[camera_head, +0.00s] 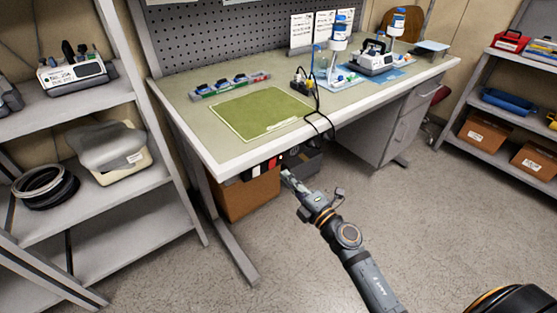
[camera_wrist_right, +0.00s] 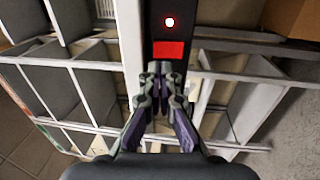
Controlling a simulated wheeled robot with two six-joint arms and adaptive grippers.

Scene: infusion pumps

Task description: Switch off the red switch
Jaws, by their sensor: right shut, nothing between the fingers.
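The red switch (camera_wrist_right: 169,50) is a rectangular rocker on a black strip (camera_wrist_right: 185,8) in the right wrist view. In the head view the strip's dark and red parts (camera_head: 271,164) show small under the front edge of the table. My right gripper (camera_wrist_right: 160,72) is shut and empty, its fingertips just below the red switch in the wrist view. I cannot tell whether they touch it. In the head view my right gripper (camera_head: 286,174) is close to the table's underside. My left gripper is not in view.
The workbench (camera_head: 190,120) carries a green mat (camera_head: 262,112), a pump (camera_head: 374,60) and bottles. A black cable (camera_head: 318,108) hangs over its front edge. A cardboard box (camera_head: 248,194) stands underneath. Shelves stand left and right; the floor in front is clear.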

